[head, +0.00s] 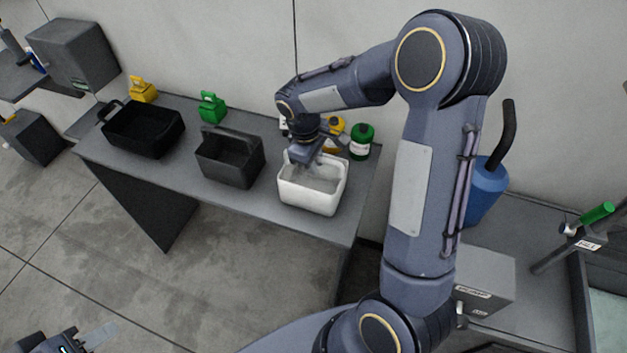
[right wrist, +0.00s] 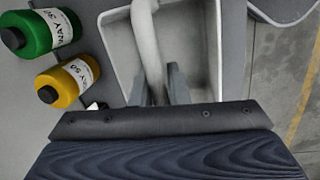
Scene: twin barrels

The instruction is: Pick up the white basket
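The white basket (head: 311,196) stands upright on the grey table near its right end. It fills the upper middle of the right wrist view (right wrist: 118,50), with its pale handle (right wrist: 148,45) running down between my fingers. My right gripper (head: 308,165) reaches down over the basket from above. In the right wrist view its two fingers (right wrist: 158,85) sit close on both sides of the handle, with little gap visible. My left gripper (head: 98,335) is at the bottom left corner, away from the table and partly cut off; its opening cannot be made out.
A dark grey basket (head: 229,160) and a black crate (head: 146,133) stand left of the white basket. Green (head: 362,142) and yellow (right wrist: 67,83) bottles stand close behind it. Green (head: 211,108) and yellow (head: 142,91) items line the table's back. Open floor lies in front.

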